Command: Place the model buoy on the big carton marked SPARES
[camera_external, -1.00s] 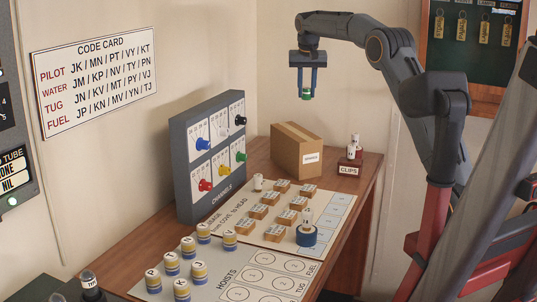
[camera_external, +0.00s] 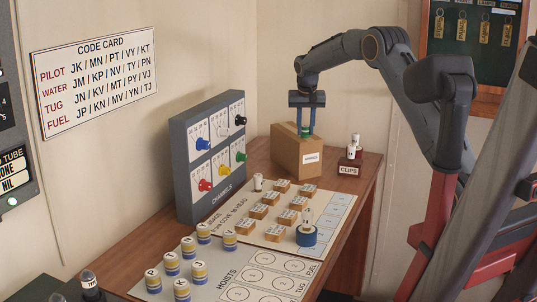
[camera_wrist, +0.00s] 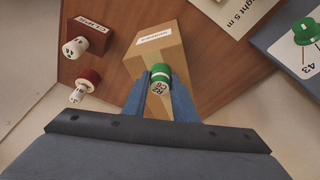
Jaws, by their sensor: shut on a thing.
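The big carton (camera_external: 285,151) is a brown box with a white label, at the back of the desk; it also shows in the wrist view (camera_wrist: 172,57). My gripper (camera_external: 305,132) points down over the carton's top. It is shut on the model buoy (camera_wrist: 160,76), a small green and white piece with marks on its face. In the external view, only a bit of the buoy's green shows between the fingers. The buoy is at or just above the carton's top; I cannot tell if it touches.
The channels panel (camera_external: 183,160) with coloured knobs stands to the left. A board with small wooden blocks (camera_external: 266,198) and a blue-based piece (camera_external: 306,236) lies in front.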

